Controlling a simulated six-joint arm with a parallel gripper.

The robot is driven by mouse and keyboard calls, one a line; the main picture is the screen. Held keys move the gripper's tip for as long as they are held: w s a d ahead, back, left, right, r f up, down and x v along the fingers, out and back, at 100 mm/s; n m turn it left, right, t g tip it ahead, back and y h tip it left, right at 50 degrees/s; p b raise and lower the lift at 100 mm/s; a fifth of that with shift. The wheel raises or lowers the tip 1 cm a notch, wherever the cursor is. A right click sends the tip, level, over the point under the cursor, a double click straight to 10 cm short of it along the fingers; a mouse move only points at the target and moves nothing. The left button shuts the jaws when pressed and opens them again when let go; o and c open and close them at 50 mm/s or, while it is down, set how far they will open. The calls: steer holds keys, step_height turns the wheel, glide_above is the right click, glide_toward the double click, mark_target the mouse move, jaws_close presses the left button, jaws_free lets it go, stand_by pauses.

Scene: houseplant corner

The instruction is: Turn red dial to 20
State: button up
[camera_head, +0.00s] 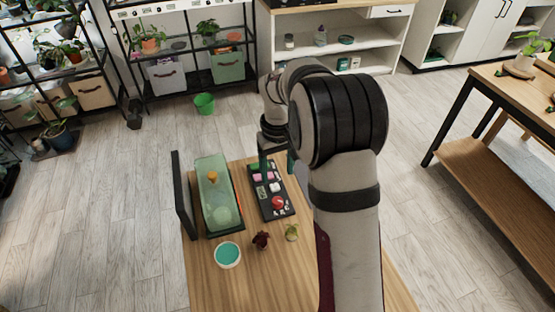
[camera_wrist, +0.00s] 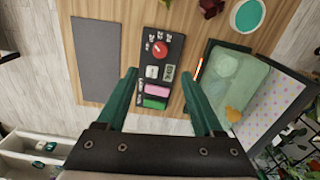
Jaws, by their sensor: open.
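The red dial (camera_head: 278,202) sits at the near end of a black control panel (camera_head: 263,206) on the wooden table. In the wrist view the red dial (camera_wrist: 160,48) shows pale number marks around it, too small to read. A small display (camera_wrist: 169,72), a white button (camera_wrist: 152,72), a pink button (camera_wrist: 157,89) and a green button (camera_wrist: 154,103) sit on the same panel. My gripper (camera_wrist: 158,73) is open and empty, its green fingers spread either side of the panel in the wrist view. In the head view my gripper (camera_head: 276,162) is over the panel's far end, away from the dial.
A green glass tank (camera_head: 217,190) stands left of the panel, with a dark upright board (camera_head: 183,195) beside it. A bowl with teal contents (camera_head: 228,255), a dark red plant (camera_head: 261,240) and a small green plant (camera_head: 292,232) stand near. A grey mat (camera_wrist: 95,60) lies beside the panel.

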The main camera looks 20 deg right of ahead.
step_height(320, 180, up, 4)
steer(key=shift+r, duration=0.1)
stand_by(0.4)
steer(key=s+a+r+m, duration=0.1)
steer(key=s+a+r, duration=0.15)
steer(key=s, duration=0.25)
steer(key=s+a+r+m, duration=0.1)
steer(key=s+a+r, duration=0.15)
steer(key=s, duration=0.35)
steer(key=s+a+m+y, duration=0.1)
steer(key=s+a+m, duration=0.1)
steer(key=s, duration=0.7)
steer(key=s+a+f+m, duration=0.1)
steer(key=s+m, duration=0.1)
steer(key=s, duration=0.8)
steer(key=shift+s+a+f+m+y, duration=0.2)
steer(key=shift+a+m+y, duration=0.1)
steer(key=shift+a+y, duration=0.1)
